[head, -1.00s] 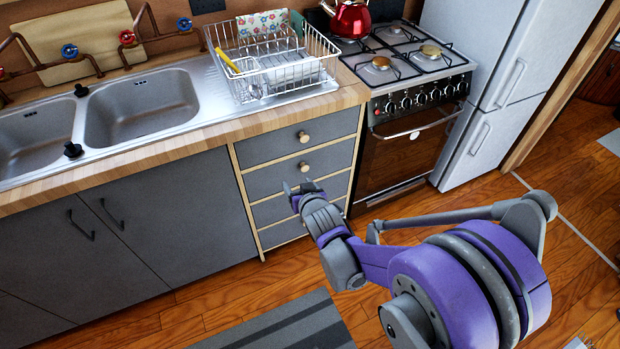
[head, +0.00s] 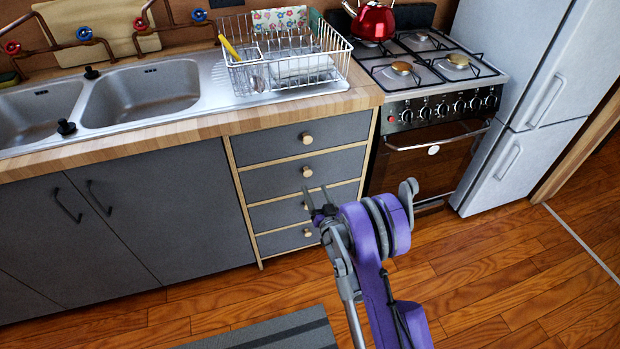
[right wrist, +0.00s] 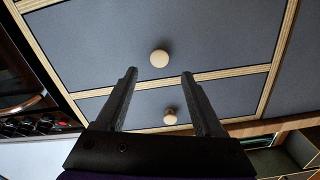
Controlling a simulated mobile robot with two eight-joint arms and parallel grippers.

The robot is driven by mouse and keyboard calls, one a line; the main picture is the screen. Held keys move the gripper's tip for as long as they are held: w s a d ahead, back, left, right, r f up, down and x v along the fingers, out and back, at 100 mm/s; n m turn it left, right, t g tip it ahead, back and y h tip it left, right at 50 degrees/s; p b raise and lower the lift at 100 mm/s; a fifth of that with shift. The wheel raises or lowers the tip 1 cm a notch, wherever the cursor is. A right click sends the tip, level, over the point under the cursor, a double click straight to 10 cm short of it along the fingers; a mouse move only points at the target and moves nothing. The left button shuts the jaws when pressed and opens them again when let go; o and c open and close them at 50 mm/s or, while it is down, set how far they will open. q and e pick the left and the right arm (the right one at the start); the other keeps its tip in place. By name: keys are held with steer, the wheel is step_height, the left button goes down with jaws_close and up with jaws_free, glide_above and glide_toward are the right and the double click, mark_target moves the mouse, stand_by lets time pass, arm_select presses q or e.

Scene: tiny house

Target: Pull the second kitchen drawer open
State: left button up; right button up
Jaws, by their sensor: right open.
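The second kitchen drawer (head: 265,181) is a grey front with a light wood edge in the stack right of the sink cupboards. It is shut, and its round wooden knob (head: 307,171) shows. My right gripper (head: 315,190) is open and empty in front of the stack, appearing just below that knob. In the right wrist view, which is upside down, a knob (right wrist: 159,58) on the second drawer front (right wrist: 225,50) appears between and just beyond the open fingertips (right wrist: 160,71). The top drawer's knob (right wrist: 170,117) shows lower there. My left gripper is not in view.
The stove (head: 430,150) stands right of the drawers, with the fridge (head: 520,120) beyond it. A grey striped mat (head: 270,335) lies on the floor. The wooden floor before the drawers is otherwise clear.

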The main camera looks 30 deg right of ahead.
mark_target(308, 175)
steer(key=x, duration=0.6)
steer(key=shift+w+d, duration=0.15)
steer(key=shift+w, duration=0.1)
jaws_close()
stand_by(1.2)
